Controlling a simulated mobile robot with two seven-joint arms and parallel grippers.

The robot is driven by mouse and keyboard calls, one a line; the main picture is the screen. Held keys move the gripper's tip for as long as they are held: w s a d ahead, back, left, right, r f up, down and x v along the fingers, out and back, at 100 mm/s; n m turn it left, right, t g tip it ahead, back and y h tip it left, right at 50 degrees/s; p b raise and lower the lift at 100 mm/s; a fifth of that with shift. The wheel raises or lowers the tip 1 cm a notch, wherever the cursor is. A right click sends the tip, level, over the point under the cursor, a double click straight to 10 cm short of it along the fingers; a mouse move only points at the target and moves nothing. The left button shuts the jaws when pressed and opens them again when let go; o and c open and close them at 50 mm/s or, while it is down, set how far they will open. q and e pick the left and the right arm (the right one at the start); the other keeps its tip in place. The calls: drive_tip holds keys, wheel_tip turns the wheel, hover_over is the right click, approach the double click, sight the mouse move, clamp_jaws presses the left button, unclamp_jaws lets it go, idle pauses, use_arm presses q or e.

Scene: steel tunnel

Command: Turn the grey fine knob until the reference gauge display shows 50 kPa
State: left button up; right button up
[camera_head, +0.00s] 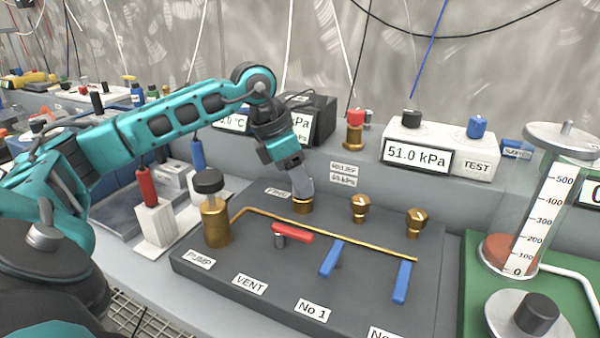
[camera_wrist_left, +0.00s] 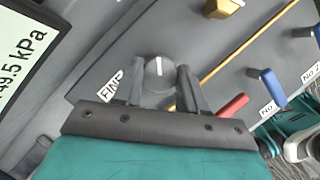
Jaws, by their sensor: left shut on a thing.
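The grey fine knob (camera_wrist_left: 158,73) shows in the left wrist view, with a white pointer line near upright in that picture. My left gripper (camera_wrist_left: 163,88) is shut on it, one finger on each side. In the head view the left gripper (camera_head: 303,190) comes down from above and its fingers hide most of the knob; a brass base shows below. The dark reference gauge (camera_head: 322,112) is partly behind my arm, with only "kPa" readable there. In the left wrist view the gauge display (camera_wrist_left: 22,62) reads 49.5 kPa, cut by the frame edge. My right gripper is not clearly seen.
The white TEST box (camera_head: 475,150) reads 51.0 kPa. On the dark panel (camera_head: 270,262) are a brass pump post (camera_head: 216,222), a red lever (camera_head: 293,233), blue levers (camera_head: 331,259) and brass knobs (camera_head: 360,208). A glass cylinder (camera_head: 540,205) stands at right.

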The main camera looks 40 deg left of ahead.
use_arm(q)
drive_tip(key=shift+r+m+g+h+p, duration=0.1)
drive_tip(key=shift+m+g+h+p, duration=0.35)
drive_tip(key=shift+m, duration=0.75)
drive_tip(key=shift+a, duration=0.1)
drive_tip(key=o, duration=1.1)
drive_tip(key=shift+c, duration=0.2)
drive_tip(key=p+v, duration=0.3)
drive_tip(key=v, duration=0.9)
drive_tip(key=shift+s+r, duration=0.15)
drive_tip(key=shift+r, duration=0.2)
